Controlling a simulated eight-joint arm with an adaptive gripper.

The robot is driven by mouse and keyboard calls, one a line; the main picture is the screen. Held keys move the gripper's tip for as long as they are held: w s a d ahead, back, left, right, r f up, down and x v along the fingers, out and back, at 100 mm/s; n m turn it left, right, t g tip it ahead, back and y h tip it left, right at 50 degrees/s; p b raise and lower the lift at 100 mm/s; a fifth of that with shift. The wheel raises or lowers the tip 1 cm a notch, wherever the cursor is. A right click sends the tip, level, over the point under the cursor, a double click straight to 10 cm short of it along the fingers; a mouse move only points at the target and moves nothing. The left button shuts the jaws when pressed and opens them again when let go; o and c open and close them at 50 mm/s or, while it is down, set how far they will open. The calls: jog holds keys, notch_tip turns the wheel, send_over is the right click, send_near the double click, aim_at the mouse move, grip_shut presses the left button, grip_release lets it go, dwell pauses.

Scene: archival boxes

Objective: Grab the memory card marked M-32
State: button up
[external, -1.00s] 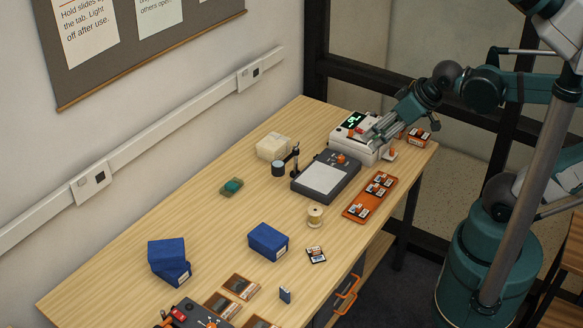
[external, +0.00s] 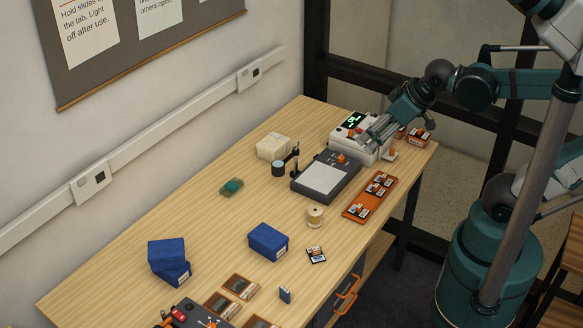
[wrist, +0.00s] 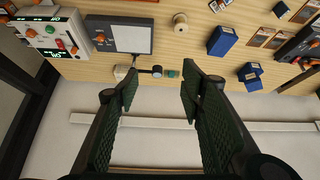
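Several small dark cards with white labels sit in the orange tray (external: 347,214) at the right edge of the table. The labels are too small to read, so I cannot tell which card is M-32. My gripper (external: 368,141) is over the white device at the table's far end, away from the tray. In the wrist view my gripper (wrist: 159,88) has its two green pads wide apart, with nothing between them.
The white device (external: 370,153) and the dark pad with a white panel (external: 300,187) stand beside the tray. The table's middle left is mostly clear.

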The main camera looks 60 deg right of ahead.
jog(key=w+a+f+n+g+y, duration=0.1)
jog(key=w+a+f+n+g, duration=0.25)
jog(key=a, duration=0.55)
jog(key=n+g+h+b, duration=0.1)
jog(key=n+g+b, duration=0.15)
jog(key=n, duration=0.85)
send_over(285, 289)
jog(key=shift+g, duration=0.4)
notch_tip(285, 289, down, 21)
jog(key=shift+w+d+r, duration=0.1)
jog(key=shift+w, duration=0.05)
jog(key=shift+a+f, duration=0.2)
jog(key=shift+f, duration=0.05)
jog(key=shift+f, duration=1.25)
